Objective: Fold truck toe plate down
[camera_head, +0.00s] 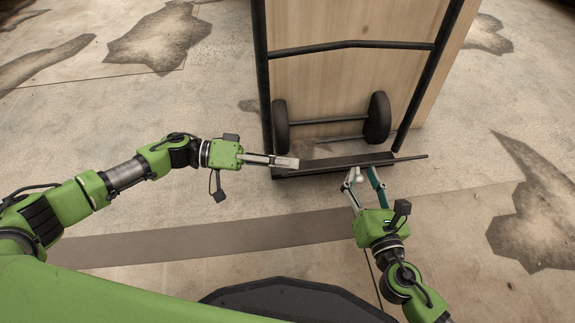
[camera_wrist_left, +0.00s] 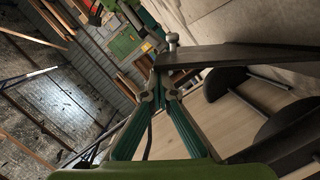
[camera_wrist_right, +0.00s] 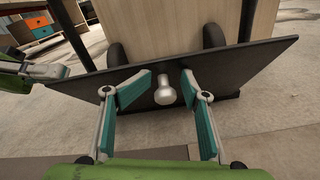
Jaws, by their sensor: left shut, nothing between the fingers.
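The dark toe plate (camera_head: 350,160) is at the foot of the black hand truck (camera_head: 350,45), seen nearly edge-on in the head view. In the right wrist view the plate (camera_wrist_right: 245,65) is a broad tilted sheet with a pale round knob (camera_wrist_right: 165,88) on its near face. My left gripper (camera_head: 296,163) is shut and empty at the plate's left end; whether it touches cannot be told. In the left wrist view its fingers (camera_wrist_left: 160,85) meet beside the plate (camera_wrist_left: 240,55). My right gripper (camera_head: 361,174) is open, its fingers on either side of the knob, apart from it.
Two black wheels (camera_head: 377,118) on an axle stand behind the plate. A tall light wood panel (camera_head: 350,80) is behind the truck frame. The concrete floor (camera_head: 200,195) is open on both sides, with dark stained patches. A drawer cabinet (camera_wrist_right: 40,30) is far back left.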

